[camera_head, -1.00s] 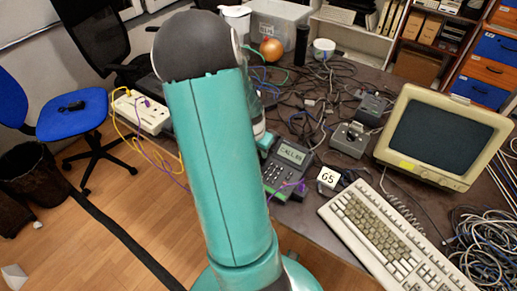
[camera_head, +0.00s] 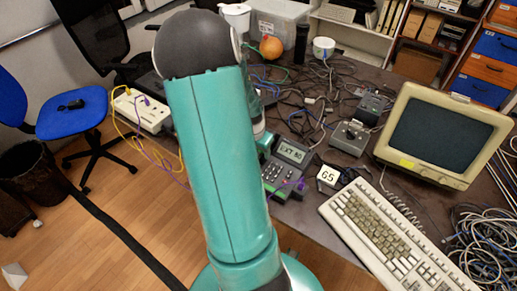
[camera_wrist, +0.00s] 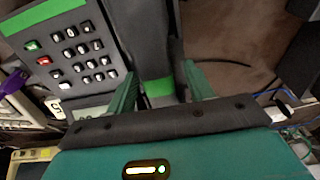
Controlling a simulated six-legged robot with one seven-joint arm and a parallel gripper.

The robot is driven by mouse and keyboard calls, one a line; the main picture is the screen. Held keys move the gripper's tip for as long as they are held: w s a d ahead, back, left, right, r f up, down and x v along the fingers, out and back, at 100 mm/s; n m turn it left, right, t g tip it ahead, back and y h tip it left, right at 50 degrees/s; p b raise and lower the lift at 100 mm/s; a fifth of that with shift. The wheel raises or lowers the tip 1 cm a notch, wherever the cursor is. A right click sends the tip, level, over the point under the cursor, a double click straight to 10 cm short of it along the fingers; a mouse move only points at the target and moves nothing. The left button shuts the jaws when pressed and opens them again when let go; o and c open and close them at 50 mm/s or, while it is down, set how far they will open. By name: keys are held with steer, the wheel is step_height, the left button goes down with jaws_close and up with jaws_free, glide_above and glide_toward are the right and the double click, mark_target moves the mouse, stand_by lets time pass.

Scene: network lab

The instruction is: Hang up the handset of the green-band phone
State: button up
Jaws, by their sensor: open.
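The green-band phone (camera_head: 290,158) sits on the table edge just right of my arm, its display reading what looks like "EXT 80". In the wrist view its keypad (camera_wrist: 78,50) is at upper left, with a green strip on the body. The dark handset (camera_wrist: 150,28) with a green band (camera_wrist: 158,88) lies alongside the keypad. My gripper (camera_wrist: 159,70) is open, one finger on each side of the handset near the band. The handset looks to lie in the phone's cradle, but its underside is hidden. In the head view my arm hides most of the handset and gripper.
Small grey boxes (camera_head: 350,138) and tangled cables lie behind.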

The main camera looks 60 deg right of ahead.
steer(key=shift+s, duration=0.1)
steer(key=v, duration=1.3)
steer(key=shift+r, duration=0.4)
steer(key=shift+a, duration=0.1)
steer(key=w+a+r+n+t, duration=0.1)
steer(key=w+a+r+n, duration=0.25)
steer(key=a, duration=0.25)
steer(key=w+a+r+n+t+y, duration=0.1)
steer(key=w+a+r+n, duration=0.1)
steer(key=w+a, duration=0.3)
steer(key=w+a+r+n+t, duration=0.1)
steer(key=w+a+r+n, duration=0.15)
steer(key=a, duration=0.45)
steer(key=s+a+r+n+t, duration=0.1)
steer(key=a+r+n, duration=0.1)
steer(key=a+n, duration=0.2)
steer(key=s+a+r+n+t+y, duration=0.1)
steer(key=a+n, duration=0.3)
steer(key=a, duration=0.6)
steer(key=s+a+r+n+t, duration=0.1)
steer(key=s+a+r+n, duration=0.1)
steer(key=a, duration=0.6)
steer(key=shift+r+n, duration=0.8)
steer(key=shift+n, duration=0.1)
steer(key=shift+s, duration=0.15)
